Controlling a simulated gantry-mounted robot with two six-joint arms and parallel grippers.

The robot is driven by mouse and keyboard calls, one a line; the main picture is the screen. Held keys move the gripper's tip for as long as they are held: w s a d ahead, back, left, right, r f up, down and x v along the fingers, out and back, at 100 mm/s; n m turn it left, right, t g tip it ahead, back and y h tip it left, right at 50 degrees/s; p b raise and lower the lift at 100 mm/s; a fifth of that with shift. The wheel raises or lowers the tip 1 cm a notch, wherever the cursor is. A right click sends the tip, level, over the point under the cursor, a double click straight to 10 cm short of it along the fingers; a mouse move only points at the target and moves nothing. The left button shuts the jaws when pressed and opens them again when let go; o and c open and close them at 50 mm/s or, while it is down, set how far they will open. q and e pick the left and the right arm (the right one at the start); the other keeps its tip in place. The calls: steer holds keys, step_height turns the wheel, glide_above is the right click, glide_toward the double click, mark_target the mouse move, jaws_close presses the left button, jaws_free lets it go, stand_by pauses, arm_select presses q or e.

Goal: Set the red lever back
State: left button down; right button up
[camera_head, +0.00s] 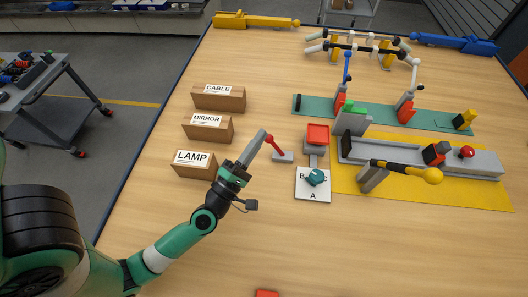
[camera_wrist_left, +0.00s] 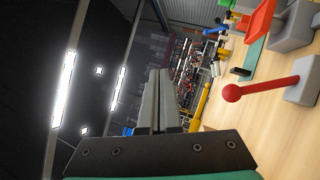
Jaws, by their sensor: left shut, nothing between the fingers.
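The red lever (camera_head: 276,146) rises from a small grey base (camera_head: 285,158) near the middle of the table, its knob tilted toward the upper left in the head view. My left gripper (camera_head: 264,133) is shut and empty, its tips right beside the knob in that view. In the left wrist view the lever's red ball knob (camera_wrist_left: 232,93) lies to the right of my closed fingers (camera_wrist_left: 159,73), with a gap in the picture between them. I cannot tell how far apart they are in depth. My right gripper is not in view.
Boxes labelled CABLE (camera_head: 219,103), MIRROR (camera_head: 207,134) and LAMP (camera_head: 194,170) stand left of the gripper. A red tray on a grey stand (camera_head: 317,135) and a white lettered plate (camera_head: 313,196) are close right of the lever. The front table area is mostly clear.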

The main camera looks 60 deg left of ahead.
mark_target(276, 147)
arm_select(q)
steer(key=s+f+g, duration=0.1)
steer(key=s+f, duration=0.1)
steer(key=f, duration=0.1)
steer(key=s+f+g+b, duration=0.1)
steer(key=s+f, duration=0.1)
steer(key=f, duration=0.2)
steer(key=s+f+g, duration=0.1)
steer(key=s+f, duration=0.1)
steer(key=f, duration=0.2)
steer(key=shift+s+a+h, duration=0.15)
steer(key=shift+s+h, duration=0.15)
steer(key=shift+s, duration=0.1)
steer(key=shift+s+a+f, duration=0.2)
steer(key=shift+f, duration=0.1)
steer(key=shift+r, duration=0.1)
steer(key=shift+w, duration=0.1)
steer(key=shift+w+a+r, duration=0.1)
steer(key=shift+w+a, duration=0.1)
steer(key=shift+w, duration=0.05)
steer(key=p+x, duration=0.1)
steer(key=x, duration=0.8)
steer(key=shift+w+a+p, duration=0.15)
steer(key=shift+p, duration=0.2)
